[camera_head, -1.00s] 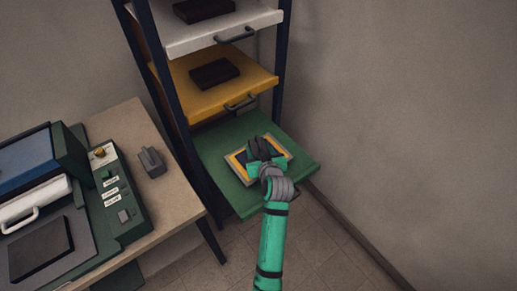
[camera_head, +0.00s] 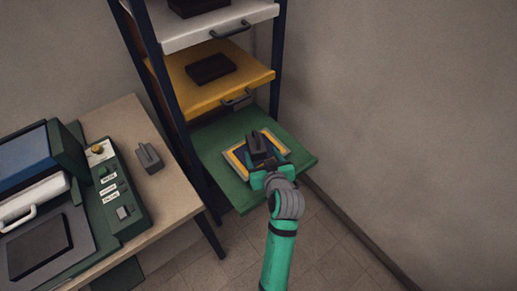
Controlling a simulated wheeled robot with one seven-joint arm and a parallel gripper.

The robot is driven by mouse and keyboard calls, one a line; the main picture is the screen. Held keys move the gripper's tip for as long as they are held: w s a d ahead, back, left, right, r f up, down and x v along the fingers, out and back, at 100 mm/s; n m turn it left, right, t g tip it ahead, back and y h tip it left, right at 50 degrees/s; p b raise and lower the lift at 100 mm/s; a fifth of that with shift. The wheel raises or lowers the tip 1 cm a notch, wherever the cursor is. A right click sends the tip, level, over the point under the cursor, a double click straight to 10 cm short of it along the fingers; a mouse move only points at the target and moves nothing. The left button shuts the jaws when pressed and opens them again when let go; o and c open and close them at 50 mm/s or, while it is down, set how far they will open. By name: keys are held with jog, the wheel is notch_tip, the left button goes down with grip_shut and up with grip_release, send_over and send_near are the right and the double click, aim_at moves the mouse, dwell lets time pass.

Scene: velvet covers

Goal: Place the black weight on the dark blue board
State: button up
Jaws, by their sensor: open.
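The black weight (camera_head: 258,146), a dark block with a raised grip, sits on the dark blue board (camera_head: 243,158), which has a yellow and pale border. The board lies on the green pull-out shelf. My gripper (camera_head: 268,170) is open just in front of the weight, on its near side. Its teal fingers are spread, and I cannot tell whether they touch the weight. The gripper and weight hide part of the board.
The green shelf (camera_head: 216,150) is lowest in a dark rack, below a yellow shelf (camera_head: 190,92) and a white shelf (camera_head: 205,34). A similar grey weight (camera_head: 150,158) stands on the table (camera_head: 180,190) at left, beside a green machine (camera_head: 120,195). A wall closes the right side.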

jog(key=shift+m+t+h, duration=0.3)
jog(key=shift+m+h, duration=0.4)
jog(key=shift+m, duration=0.1)
jog(key=s+f, duration=0.1)
jog(key=s, duration=0.2)
jog(key=s+f, duration=0.2)
jog(key=s, duration=0.1)
jog(key=s+f, duration=0.2)
jog(key=s, duration=0.1)
jog(key=shift+s+d, duration=0.2)
jog(key=shift+s, duration=0.2)
jog(key=s+f+m+h, duration=0.15)
jog(key=s+f, duration=0.25)
jog(key=s, duration=0.8)
jog(key=s+a+r+t, duration=0.1)
jog(key=s+r, duration=0.2)
jog(key=s, duration=0.6)
jog(key=s+a+r+t, duration=0.1)
jog(key=s+r, duration=0.2)
jog(key=s, duration=0.6)
jog(key=shift+a+r, duration=0.2)
jog(key=shift+r, duration=0.05)
jog(key=shift+s, duration=0.25)
